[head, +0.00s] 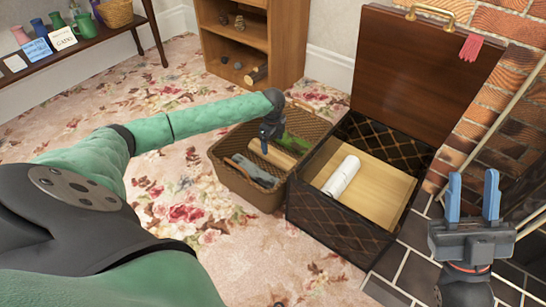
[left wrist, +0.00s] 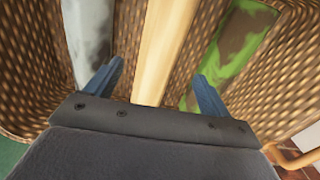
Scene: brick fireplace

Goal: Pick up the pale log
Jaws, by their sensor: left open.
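The pale log (head: 272,155) lies in a brown wicker basket (head: 262,198), between a grey log and a mossy green log. My left gripper (head: 268,145) is above the basket with its fingers pointing down. In the left wrist view, the pale log (left wrist: 162,45) runs between the spread blue fingers (left wrist: 157,88), and its near end is hidden behind the gripper body. The fingers are open and not closed on it. My right gripper (head: 472,198) is open and empty at the right, pointing up, far from the basket.
In the basket are the grey log (head: 250,170) and green log (head: 292,142). A dark open chest (head: 335,225) beside it holds a white log (head: 342,177); its lid (head: 405,75) stands up. A wooden shelf (head: 240,40) is behind. A brick fireplace (head: 500,70) is at right.

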